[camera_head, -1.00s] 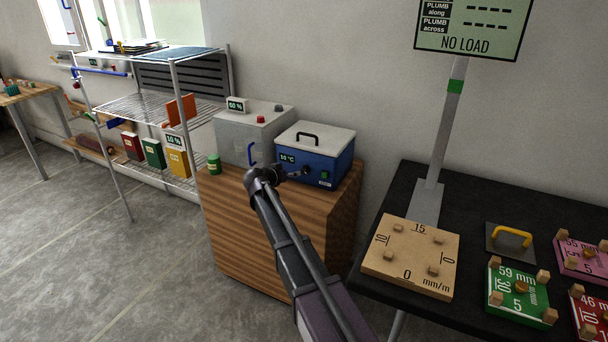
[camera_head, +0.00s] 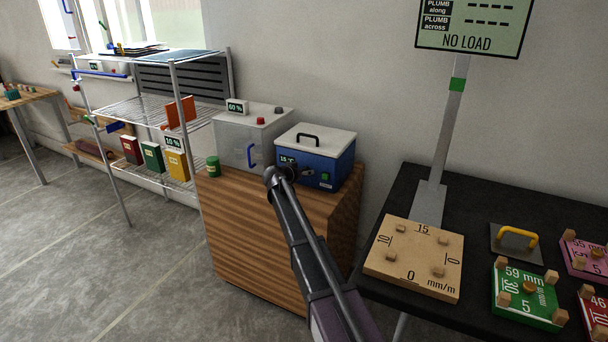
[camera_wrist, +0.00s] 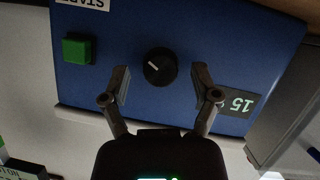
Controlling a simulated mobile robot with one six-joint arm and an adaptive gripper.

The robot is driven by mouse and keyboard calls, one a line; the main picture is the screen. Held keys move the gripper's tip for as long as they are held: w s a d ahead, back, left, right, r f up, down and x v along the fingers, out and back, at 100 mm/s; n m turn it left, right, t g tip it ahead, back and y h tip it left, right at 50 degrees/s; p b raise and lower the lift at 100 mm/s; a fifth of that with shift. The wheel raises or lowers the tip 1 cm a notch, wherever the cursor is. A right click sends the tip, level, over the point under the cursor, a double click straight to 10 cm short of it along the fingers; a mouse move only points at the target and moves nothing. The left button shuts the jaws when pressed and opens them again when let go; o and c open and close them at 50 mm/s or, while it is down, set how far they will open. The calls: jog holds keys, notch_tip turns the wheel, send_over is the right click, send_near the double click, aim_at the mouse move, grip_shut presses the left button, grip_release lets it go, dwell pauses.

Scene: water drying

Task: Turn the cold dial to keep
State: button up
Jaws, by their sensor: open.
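The blue box (camera_head: 325,177) with a white lid and black handle stands on the wooden cabinet; its display (camera_head: 286,160) reads 15 °C. In the wrist view its front panel (camera_wrist: 215,35) is upside down, with a black round dial (camera_wrist: 160,66) bearing a white pointer mark that slants toward the upper left. The display (camera_wrist: 240,102) showing 15 is right of the dial. My gripper (camera_wrist: 161,76) is open, one finger on each side of the dial, with visible gaps. In the head view my gripper (camera_head: 289,172) is at the box front and hides the dial.
A green button (camera_wrist: 77,50) is left of the dial in the wrist view. A grey box (camera_head: 235,145) and a green jar (camera_head: 213,167) share the cabinet top (camera_head: 235,188). A wire shelf (camera_head: 150,105) stands left, a black table (camera_head: 400,180) right.

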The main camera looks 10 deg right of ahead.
grip_shut()
jog(key=shift+d, duration=0.1)
